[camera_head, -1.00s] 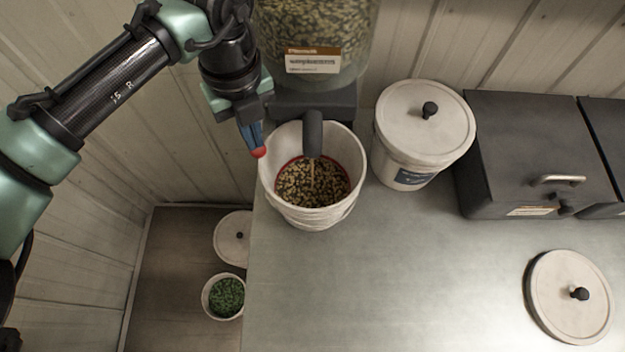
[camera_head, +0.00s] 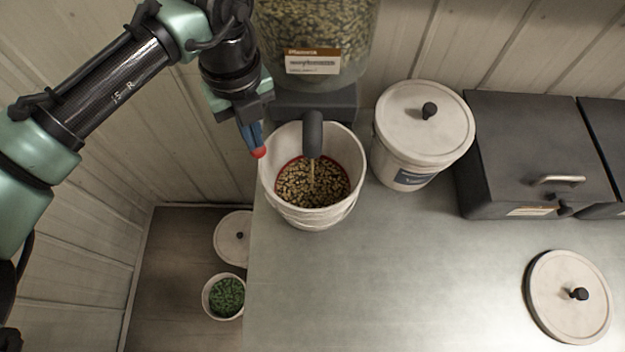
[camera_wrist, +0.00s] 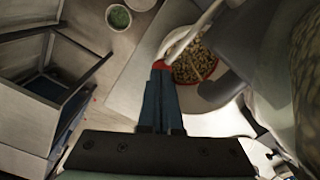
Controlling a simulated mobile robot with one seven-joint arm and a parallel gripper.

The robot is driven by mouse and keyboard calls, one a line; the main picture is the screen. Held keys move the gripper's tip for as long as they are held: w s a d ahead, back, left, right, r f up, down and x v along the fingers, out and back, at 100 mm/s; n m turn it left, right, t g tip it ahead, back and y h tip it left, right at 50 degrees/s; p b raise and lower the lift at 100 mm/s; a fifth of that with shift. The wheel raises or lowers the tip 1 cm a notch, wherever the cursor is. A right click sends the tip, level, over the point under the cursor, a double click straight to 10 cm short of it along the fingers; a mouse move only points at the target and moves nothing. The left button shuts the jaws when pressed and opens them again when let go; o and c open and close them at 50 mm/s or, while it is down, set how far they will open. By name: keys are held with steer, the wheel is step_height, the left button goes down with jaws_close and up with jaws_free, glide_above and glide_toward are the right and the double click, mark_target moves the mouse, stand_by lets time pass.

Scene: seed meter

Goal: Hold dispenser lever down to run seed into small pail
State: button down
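The white pail (camera_head: 285,215) stands on the counter under the dark spout (camera_head: 313,133) of the seed dispenser (camera_head: 315,65). A thin stream of seed falls from the spout onto the mottled seed (camera_head: 312,188) inside. A red band shows just above the seed. My gripper (camera_head: 254,141), with blue fingers close together, points down at the pail's left rim. In the wrist view, the fingers (camera_wrist: 160,85) meet a red tip beside a pale bar (camera_wrist: 190,36), seemingly the lever. I cannot tell whether the red belongs to the lever or the fingers. Nothing clear shows between them.
A lidded white bucket (camera_head: 423,130) stands close right of the pail, then a dark box (camera_head: 535,150) with a handle. A loose lid (camera_head: 568,297) lies at right. Below left are another lid (camera_head: 233,238) and a cup of green material (camera_head: 224,297). The front middle counter is clear.

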step_height(320, 180, up, 9)
steer(key=p, duration=0.7)
steer(key=shift+f, duration=0.1)
stand_by(0.7)
